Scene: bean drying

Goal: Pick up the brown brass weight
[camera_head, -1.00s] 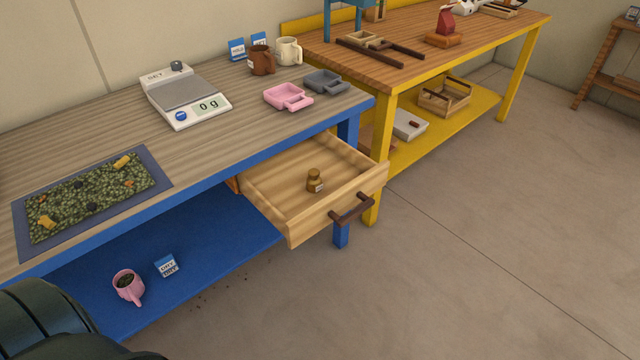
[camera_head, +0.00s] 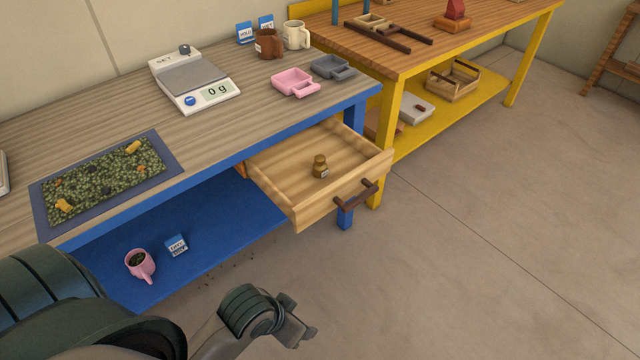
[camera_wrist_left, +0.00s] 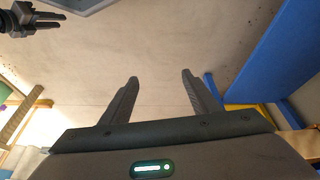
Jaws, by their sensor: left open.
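The brown brass weight (camera_head: 320,166) stands upright in the open wooden drawer (camera_head: 287,207) under the blue-framed table, with a pale label on its side. My left arm comes in at the bottom left of the head view, and its hand end (camera_head: 290,322) is in front of and below the drawer, apart from the weight. In the left wrist view my left gripper (camera_wrist_left: 158,80) has its two fingers wide apart with nothing between them. The weight does not show there. Another dark gripper of mine (camera_wrist_left: 38,18) shows at that view's top left corner; its opening is unclear.
The drawer's dark handle (camera_head: 357,194) sticks out in front. On the table (camera_head: 120,115) are a scale (camera_head: 195,80) reading 0 g, a bean tray (camera_head: 172,173), pink (camera_head: 295,82) and grey (camera_head: 332,66) scoops and mugs. A pink mug (camera_head: 140,264) sits on the lower shelf. Floor before the drawer is clear.

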